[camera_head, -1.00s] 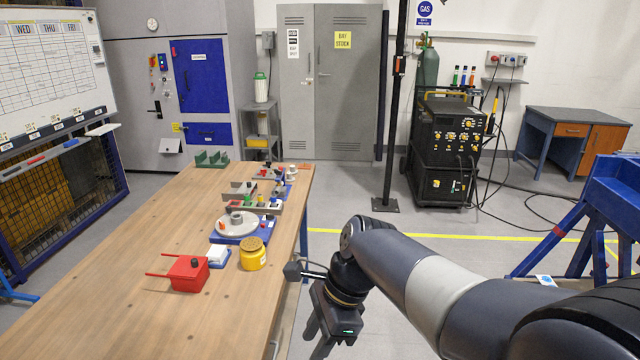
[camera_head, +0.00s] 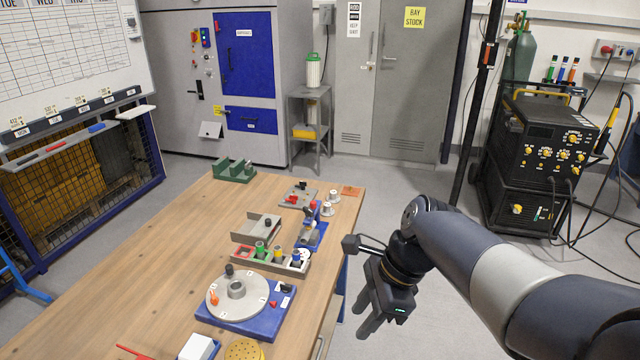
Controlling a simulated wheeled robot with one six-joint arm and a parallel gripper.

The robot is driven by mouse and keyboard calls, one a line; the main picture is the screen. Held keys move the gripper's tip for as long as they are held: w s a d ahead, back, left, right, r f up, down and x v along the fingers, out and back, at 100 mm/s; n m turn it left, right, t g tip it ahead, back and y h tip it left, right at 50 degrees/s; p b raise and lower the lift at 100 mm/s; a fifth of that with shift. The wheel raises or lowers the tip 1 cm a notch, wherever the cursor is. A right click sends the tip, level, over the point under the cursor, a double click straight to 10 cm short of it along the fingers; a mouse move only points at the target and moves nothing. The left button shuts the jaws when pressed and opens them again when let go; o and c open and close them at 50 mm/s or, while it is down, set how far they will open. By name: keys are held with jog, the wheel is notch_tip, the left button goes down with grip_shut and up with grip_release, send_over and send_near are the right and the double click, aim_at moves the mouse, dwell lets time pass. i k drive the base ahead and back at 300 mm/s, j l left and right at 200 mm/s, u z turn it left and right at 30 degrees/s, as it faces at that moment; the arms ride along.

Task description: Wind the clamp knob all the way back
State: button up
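The rotary jig (camera_head: 202,318) has a blue base on the near part of the wooden table. Its round grey turntable (camera_head: 257,305) carries a central ring, an orange-red piece and a black knob (camera_head: 229,270) at the back edge. A small blue fixture with a red part (camera_head: 311,236) stands farther back on the table's right side. I cannot tell which knob is the clamp knob. My gripper (camera_head: 364,318) hangs beyond the table's right edge, apart from the jig. Its two fingers point down and look spread, with nothing between them.
A grey tray (camera_head: 290,266) of coloured cylinders and a grey bracket (camera_head: 250,228) sit behind the jig. The table's left side is mostly clear.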

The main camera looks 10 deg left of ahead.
aim_at(309, 213)
jog(key=i+l+u, duration=0.15)
jog(key=i+u, duration=0.25)
jog(key=i, duration=0.3)
jog(key=i+l+u, duration=0.45)
jog(key=i, duration=0.25)
jog(key=i+l+u, duration=0.4)
jog(key=i+l, duration=0.2)
